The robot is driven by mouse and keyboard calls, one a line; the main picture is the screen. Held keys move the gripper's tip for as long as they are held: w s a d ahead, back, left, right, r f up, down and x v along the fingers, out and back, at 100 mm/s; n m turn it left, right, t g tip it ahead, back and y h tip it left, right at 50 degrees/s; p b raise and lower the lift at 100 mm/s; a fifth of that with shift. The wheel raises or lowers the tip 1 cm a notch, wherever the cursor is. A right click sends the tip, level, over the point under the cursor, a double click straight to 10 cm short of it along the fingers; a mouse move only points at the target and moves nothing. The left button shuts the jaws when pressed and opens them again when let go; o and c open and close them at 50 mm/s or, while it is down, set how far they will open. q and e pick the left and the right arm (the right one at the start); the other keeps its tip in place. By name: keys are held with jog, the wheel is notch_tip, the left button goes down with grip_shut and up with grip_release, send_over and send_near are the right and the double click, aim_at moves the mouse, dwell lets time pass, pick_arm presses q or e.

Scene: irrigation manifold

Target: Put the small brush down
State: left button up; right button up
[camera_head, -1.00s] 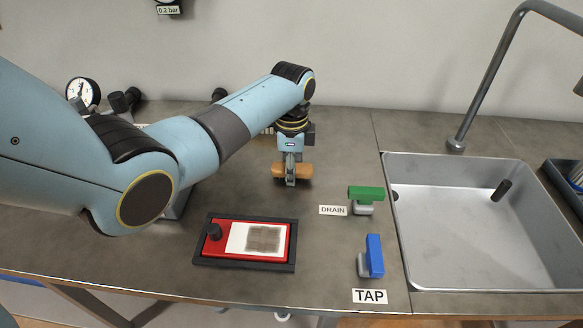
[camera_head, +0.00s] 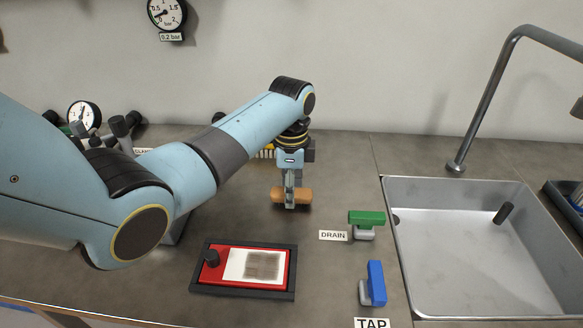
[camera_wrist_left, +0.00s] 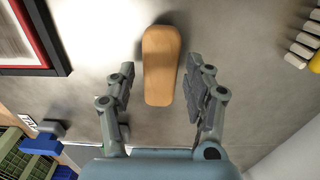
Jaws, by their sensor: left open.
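The small brush shows as a tan, rounded wooden block (camera_head: 304,195) on the grey worktop, left of the green DRAIN handle. In the left wrist view the brush (camera_wrist_left: 161,62) lies lengthwise between my fingers, with a shadow close beside it. Its bristles are hidden. My left gripper (camera_head: 290,204) points down over the brush. In the wrist view its two fingers (camera_wrist_left: 160,84) stand apart with a visible gap on each side of the brush. My right gripper is not in view.
A red plate in a black frame (camera_head: 200,288) lies in front on the left. The green DRAIN handle (camera_head: 367,217) and blue TAP handle (camera_head: 376,283) stand to the right, before the metal sink (camera_head: 460,240). Gauges (camera_head: 84,114) and fittings are behind my arm. Bare worktop surrounds the brush.

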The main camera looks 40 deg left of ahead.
pick_arm(q)
notch_tip(320, 180, up, 9)
jog(key=shift+p, duration=0.35)
jog(key=shift+s+d, duration=0.1)
jog(key=shift+s, duration=0.05)
